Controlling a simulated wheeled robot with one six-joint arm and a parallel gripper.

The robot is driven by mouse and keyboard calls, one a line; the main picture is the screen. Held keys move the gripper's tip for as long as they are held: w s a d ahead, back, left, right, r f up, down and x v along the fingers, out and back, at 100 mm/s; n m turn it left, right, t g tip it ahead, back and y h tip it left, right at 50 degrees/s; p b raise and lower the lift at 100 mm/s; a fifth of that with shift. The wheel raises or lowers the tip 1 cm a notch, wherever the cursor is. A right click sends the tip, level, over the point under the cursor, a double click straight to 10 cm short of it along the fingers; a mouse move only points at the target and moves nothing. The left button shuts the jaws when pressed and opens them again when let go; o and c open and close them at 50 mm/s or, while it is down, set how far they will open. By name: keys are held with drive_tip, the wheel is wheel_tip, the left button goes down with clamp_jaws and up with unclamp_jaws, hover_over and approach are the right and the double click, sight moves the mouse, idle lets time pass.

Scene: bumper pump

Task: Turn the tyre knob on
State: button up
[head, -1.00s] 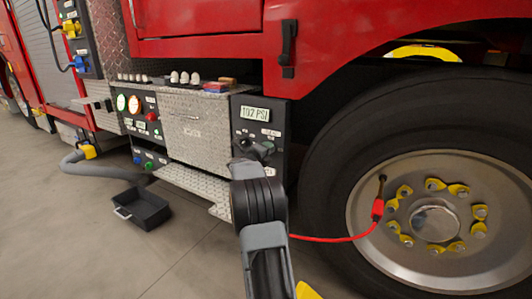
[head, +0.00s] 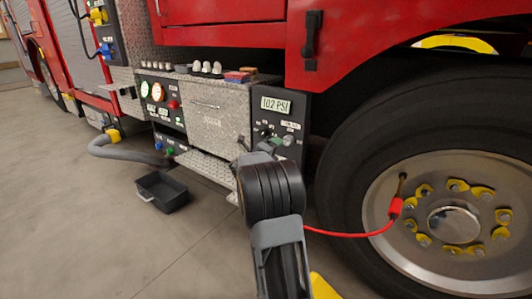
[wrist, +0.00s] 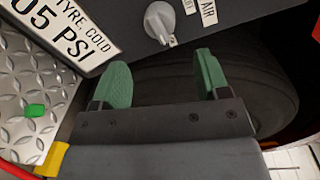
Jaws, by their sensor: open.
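A grey knob (wrist: 160,20) with a pointer sits on the dark panel (wrist: 120,18) in the wrist view, beyond my open gripper (wrist: 162,74). Its green fingertips are apart, with nothing between them, and the knob is clear of both. A plate partly reading "TYRE, COLD" and "05 PSI" (wrist: 62,30) is to its left, and a small label ending in "AIR" (wrist: 208,12) to its right. In the head view a grey knob (head: 288,140) shows on the panel under the "102 PSI" display (head: 275,104). My gripper (head: 270,145) is just left of it, mostly hidden by my arm.
The large tyre (head: 345,150) stands right of the panel. A red hose (head: 345,234) runs from its valve past my arm. A diamond-plate box (head: 215,125) is left of the panel. A black tray (head: 162,190) lies on the open floor.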

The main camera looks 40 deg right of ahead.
drive_tip(key=shift+p+v, duration=0.55)
drive_tip(key=shift+v, duration=2.3)
